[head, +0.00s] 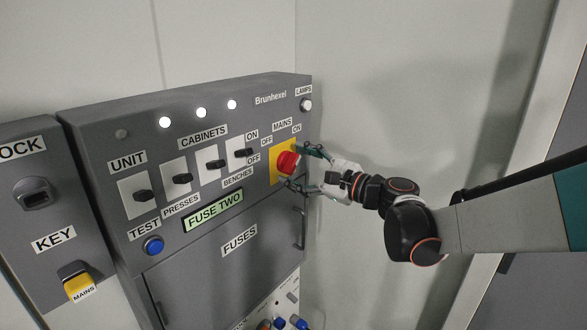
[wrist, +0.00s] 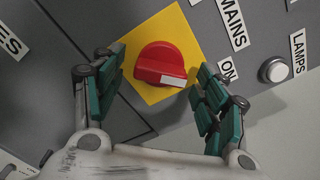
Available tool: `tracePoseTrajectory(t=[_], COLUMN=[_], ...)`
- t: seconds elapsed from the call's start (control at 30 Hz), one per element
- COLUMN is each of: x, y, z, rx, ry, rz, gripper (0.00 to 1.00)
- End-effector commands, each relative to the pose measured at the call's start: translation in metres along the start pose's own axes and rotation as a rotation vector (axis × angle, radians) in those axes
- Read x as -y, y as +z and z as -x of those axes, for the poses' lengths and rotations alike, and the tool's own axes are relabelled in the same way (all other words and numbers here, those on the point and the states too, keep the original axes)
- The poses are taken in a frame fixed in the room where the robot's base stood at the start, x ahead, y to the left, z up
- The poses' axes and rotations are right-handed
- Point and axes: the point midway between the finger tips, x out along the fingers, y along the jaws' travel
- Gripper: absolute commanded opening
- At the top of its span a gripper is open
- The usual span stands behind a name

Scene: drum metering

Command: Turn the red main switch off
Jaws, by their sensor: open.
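The red main switch (head: 288,162) is a round rotary knob on a yellow plate (head: 274,174) at the right end of the grey panel. In the wrist view the knob (wrist: 160,64) has a white mark (wrist: 173,81) on its grip, pointing to the lower right, toward the ON label (wrist: 227,71). In the head view the OFF label (head: 266,141) is above left of the knob. My gripper (head: 305,168) is open in front of the switch. In the wrist view its green-padded fingers (wrist: 160,82) lie on either side of the knob, with gaps visible; contact is not apparent.
Several smaller black switches, including UNIT (head: 144,196), sit left of the main switch. A display (head: 214,210) reads FUSE TWO. A blue TEST button (head: 153,245), a FUSES door (head: 239,241) and a yellow MAINS key tag (head: 80,284) are lower. A bare wall stands close on the right.

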Motion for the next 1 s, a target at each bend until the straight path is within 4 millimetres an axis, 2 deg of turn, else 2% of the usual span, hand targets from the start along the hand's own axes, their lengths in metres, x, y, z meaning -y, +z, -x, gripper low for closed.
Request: tracePoseTrajectory(t=[0.2, 0.47, 0.5, 0.7, 1.0], x=[0.0, 0.0, 0.0, 0.0, 0.0], y=[0.0, 0.0, 0.0, 0.0, 0.0], z=[-0.016, -0.017, -0.017, -0.017, -0.017], rx=[0.0, 0.0, 0.0, 0.0, 0.0], ry=[0.0, 0.0, 0.0, 0.0, 0.0], rz=[0.0, 0.0, 0.0, 0.0, 0.016], gripper=[0.67, 0.67, 0.64, 0.22, 0.22])
